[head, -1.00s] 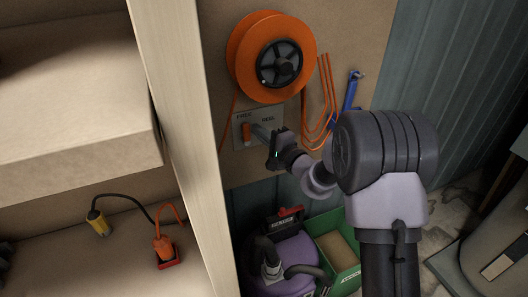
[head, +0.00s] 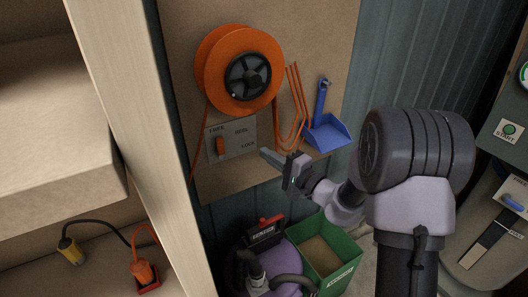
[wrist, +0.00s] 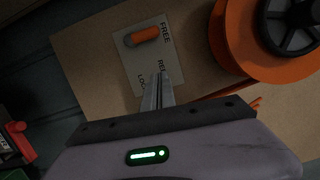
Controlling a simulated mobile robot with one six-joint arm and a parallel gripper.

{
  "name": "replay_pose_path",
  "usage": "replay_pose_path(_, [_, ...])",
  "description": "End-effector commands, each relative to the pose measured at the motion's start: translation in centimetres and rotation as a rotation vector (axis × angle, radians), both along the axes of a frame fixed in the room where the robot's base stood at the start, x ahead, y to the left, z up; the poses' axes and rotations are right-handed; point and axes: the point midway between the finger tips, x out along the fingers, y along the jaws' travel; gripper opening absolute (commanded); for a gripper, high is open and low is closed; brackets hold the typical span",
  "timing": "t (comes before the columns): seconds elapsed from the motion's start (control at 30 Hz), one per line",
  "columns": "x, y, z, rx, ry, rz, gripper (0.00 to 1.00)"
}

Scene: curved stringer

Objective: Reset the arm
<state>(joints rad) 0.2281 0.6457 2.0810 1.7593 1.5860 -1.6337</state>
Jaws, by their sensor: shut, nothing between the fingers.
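My gripper (head: 272,157) is in front of the board, just right of and below the switch plate (head: 243,128) in the head view. Its fingers are shut and empty. In the wrist view the closed fingertips (wrist: 158,76) overlap the lower part of the plate, partly covering its lettering. The plate reads FREE, REEL and LOCK. Its orange lever (head: 222,147) is on the FREE side, and the fingers are apart from it in the picture. The orange lever also shows in the wrist view (wrist: 145,36).
An orange reel (head: 213,75) hangs above the plate, with orange cord loops (head: 291,110) and a blue dustpan (head: 328,134) to its right. Below stand a purple vacuum (head: 290,289) and a green bin (head: 343,266). A wooden post (head: 125,110) and shelf are left.

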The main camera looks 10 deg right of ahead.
Motion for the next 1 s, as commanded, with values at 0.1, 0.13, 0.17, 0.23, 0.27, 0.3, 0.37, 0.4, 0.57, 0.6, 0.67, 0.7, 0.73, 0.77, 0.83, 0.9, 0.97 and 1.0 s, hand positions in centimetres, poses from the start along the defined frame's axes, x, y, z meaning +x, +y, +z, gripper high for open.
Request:
replay_pose_path(0.1, [0.0,0.0,0.0,0.000,0.000,0.000,0.00])
replay_pose_path(0.13, [0.0,0.0,0.0,0.000,0.000,0.000,0.00])
replay_pose_path(0.17, [0.0,0.1,0.1,0.000,0.000,0.004,0.00])
replay_pose_path(0.23, [-1.0,1.3,1.1,-0.007,0.009,0.050,0.00])
replay_pose_path(0.27, [-1.9,2.3,1.9,-0.016,0.019,0.092,0.00])
replay_pose_path(0.3, [-3.7,4.2,3.4,-0.036,0.038,0.169,0.00])
replay_pose_path(0.37, [-8.1,7.4,5.5,-0.096,0.094,0.314,0.00])
replay_pose_path(0.4, [-11.9,9.3,6.5,-0.166,0.145,0.413,0.00])
replay_pose_path(0.57, [-27.5,9.5,5.7,-0.636,0.383,0.587,0.00])
replay_pose_path(0.6, [-30.0,7.9,5.1,-0.762,0.420,0.557,0.00])
replay_pose_path(0.67, [-32.6,5.1,4.4,-0.924,0.453,0.478,0.00])
replay_pose_path(0.7, [-33.7,3.3,4.2,-1.009,0.460,0.416,0.00])
replay_pose_path(0.73, [-34.2,2.1,4.2,-1.063,0.460,0.369,0.00])
replay_pose_path(0.77, [-34.6,1.1,4.3,-1.107,0.456,0.326,0.00])
replay_pose_path(0.83, [-35.1,-0.7,4.5,-1.172,0.447,0.251,0.00])
replay_pose_path(0.9, [-35.3,-1.6,4.6,-1.202,0.441,0.209,0.00])
replay_pose_path(0.97, [-35.4,-1.9,4.7,-1.211,0.441,0.196,0.00])
replay_pose_path(1.0, [-35.4,-1.9,4.7,-1.211,0.442,0.195,0.00])
